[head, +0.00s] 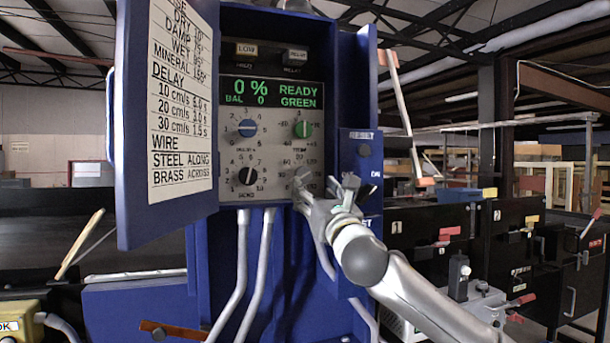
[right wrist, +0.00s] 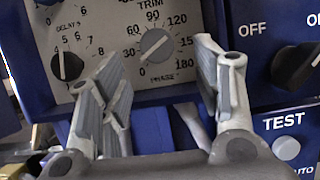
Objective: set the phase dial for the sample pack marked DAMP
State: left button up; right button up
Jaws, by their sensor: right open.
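The grey phase dial (right wrist: 157,45) is on the panel in the right wrist view, with a printed scale from 0 to 180. Its pale pointer line slants, but its exact reading is unclear. My right gripper (right wrist: 160,62) is open and empty, its fingers spread to either side below the dial. In the head view, the right gripper (head: 323,188) is in front of the panel's lower right and mostly covers the dial. The settings chart (head: 182,95) on the open door has a DAMP line, its number hard to read. No sample pack marked DAMP is discernible.
The blue door (head: 125,130) stands open on the left. The display (head: 270,93) reads 0 %, BAL 0, READY GREEN. Grey conduits (head: 242,260) run below. A TEST button (right wrist: 286,148) sits to the right.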

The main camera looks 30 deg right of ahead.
aim_at(304, 178)
jog(key=x, duration=0.2)
jog(key=p+x, duration=0.1)
jog(key=x, duration=0.1)
jog(key=shift+w+a+r, duration=0.1)
jog(key=shift+a+r, duration=0.05)
jog(key=shift+a, duration=0.05)
jog(key=shift+p+x, duration=0.35)
jog(key=shift+x, duration=0.7)
jog(key=shift+d, duration=0.1)
jog(key=c, duration=1)
jog(key=shift+c, duration=0.2)
